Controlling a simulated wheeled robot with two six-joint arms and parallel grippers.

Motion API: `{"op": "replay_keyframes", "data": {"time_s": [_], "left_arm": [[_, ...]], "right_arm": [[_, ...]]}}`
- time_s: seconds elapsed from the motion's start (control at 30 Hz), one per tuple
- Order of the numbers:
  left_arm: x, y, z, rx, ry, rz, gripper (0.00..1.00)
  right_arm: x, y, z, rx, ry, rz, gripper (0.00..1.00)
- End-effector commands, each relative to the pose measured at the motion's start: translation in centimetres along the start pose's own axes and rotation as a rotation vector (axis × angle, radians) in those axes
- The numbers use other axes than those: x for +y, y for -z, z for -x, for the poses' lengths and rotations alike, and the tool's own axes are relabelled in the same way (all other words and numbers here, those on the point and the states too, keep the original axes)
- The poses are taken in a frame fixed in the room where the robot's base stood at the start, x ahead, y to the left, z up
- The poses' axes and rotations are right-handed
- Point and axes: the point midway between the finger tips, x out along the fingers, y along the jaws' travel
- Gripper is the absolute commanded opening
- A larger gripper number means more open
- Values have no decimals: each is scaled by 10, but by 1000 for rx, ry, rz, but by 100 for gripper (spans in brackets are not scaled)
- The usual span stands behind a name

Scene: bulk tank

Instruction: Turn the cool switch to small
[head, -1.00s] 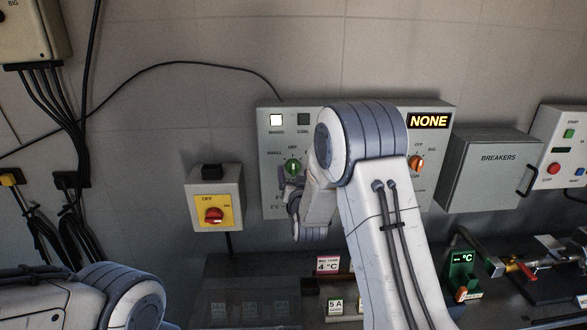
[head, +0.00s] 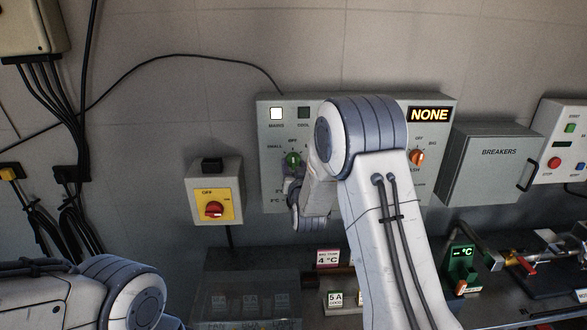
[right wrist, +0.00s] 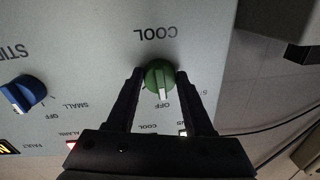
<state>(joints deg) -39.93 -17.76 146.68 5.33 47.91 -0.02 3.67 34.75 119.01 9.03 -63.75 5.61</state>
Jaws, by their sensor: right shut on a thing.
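The cool switch is a round green knob (head: 293,159) on the grey control panel (head: 270,185), with SMALL printed to its left and OFF above it. Its white pointer is at OFF. In the right wrist view, which is upside down, the green knob (right wrist: 159,77) sits beside the word COOL. My right gripper (head: 291,172) is at the knob from below. In the wrist view its black fingers (right wrist: 160,80) are shut on the knob's two sides. My right arm hides the middle of the panel. My left gripper is out of view.
A blue knob (right wrist: 23,93) is beside the green one in the wrist view. An orange knob (head: 417,158) is at the panel's right, under a NONE display (head: 429,115). A cluttered bench (head: 240,285) lies below.

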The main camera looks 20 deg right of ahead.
Motion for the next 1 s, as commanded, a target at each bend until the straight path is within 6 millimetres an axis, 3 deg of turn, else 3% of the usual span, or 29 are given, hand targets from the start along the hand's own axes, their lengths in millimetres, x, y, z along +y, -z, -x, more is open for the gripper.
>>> {"op": "replay_keyframes", "data": {"time_s": [0.5,1.0], "left_arm": [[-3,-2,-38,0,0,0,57],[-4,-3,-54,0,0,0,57]], "right_arm": [[1,-1,0,-26,-6,407,0],[1,2,0,-53,-11,751,0]]}}
